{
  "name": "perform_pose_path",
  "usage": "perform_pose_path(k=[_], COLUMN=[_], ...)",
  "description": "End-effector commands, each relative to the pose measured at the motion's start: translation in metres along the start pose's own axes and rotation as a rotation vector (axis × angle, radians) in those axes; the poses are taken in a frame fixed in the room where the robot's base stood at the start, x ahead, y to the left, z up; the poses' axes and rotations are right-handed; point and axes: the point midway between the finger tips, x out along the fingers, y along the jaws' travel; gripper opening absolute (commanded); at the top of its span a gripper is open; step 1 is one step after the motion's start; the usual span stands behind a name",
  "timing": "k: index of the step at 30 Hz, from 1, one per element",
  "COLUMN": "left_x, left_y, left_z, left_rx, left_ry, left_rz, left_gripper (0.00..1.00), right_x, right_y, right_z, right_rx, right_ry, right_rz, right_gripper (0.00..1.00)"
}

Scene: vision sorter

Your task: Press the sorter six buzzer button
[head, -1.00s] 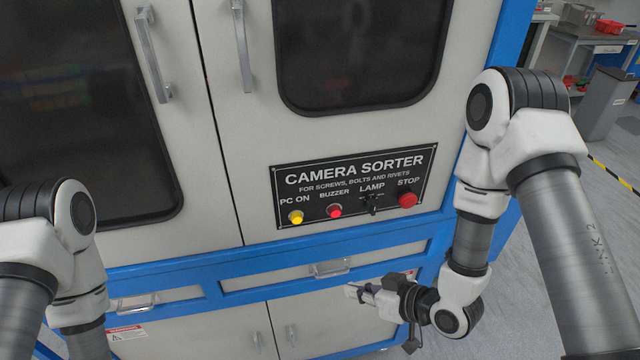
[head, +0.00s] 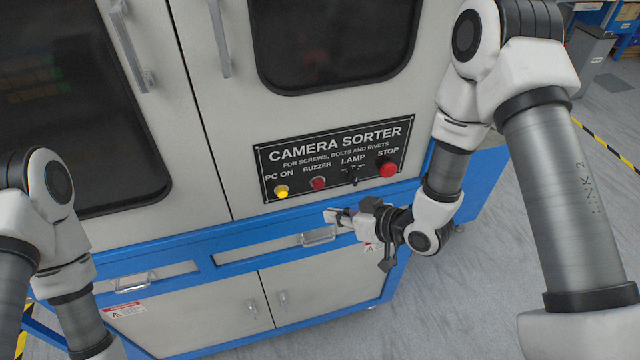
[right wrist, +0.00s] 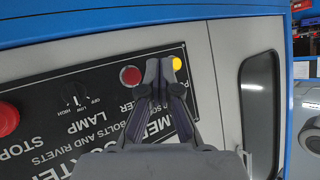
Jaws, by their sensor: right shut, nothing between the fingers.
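The buzzer button (head: 318,183) is a small dull red round button under the word BUZZER on the black CAMERA SORTER panel (head: 325,143). In the right wrist view the buzzer button (right wrist: 130,76) shows upside down, just left of my fingertips. My right gripper (head: 332,215) is shut and empty, in front of the blue rail below the panel. In the right wrist view my right gripper (right wrist: 160,62) has its fingers together, pointing between the buzzer and the yellow button. I see no contact with the button. My left gripper is out of view.
The yellow PC ON button (head: 281,191) is left of the buzzer. The lamp switch (head: 354,177) and larger red STOP button (head: 388,169) are to its right. A drawer handle (head: 318,237) sticks out below the panel.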

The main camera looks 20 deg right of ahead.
Motion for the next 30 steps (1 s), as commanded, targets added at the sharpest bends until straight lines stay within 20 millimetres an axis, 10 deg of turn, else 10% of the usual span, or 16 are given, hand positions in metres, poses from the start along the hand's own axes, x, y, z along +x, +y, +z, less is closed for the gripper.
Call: perform_pose_path(k=[30], left_x=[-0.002], left_y=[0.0], left_z=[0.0], left_rx=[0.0], left_ry=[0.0], left_rz=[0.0], left_gripper=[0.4], right_x=[0.036], right_y=[0.026], right_z=[-0.026], right_rx=[0.0], right_ry=[-0.001], right_rz=[0.0], right_gripper=[0.0])
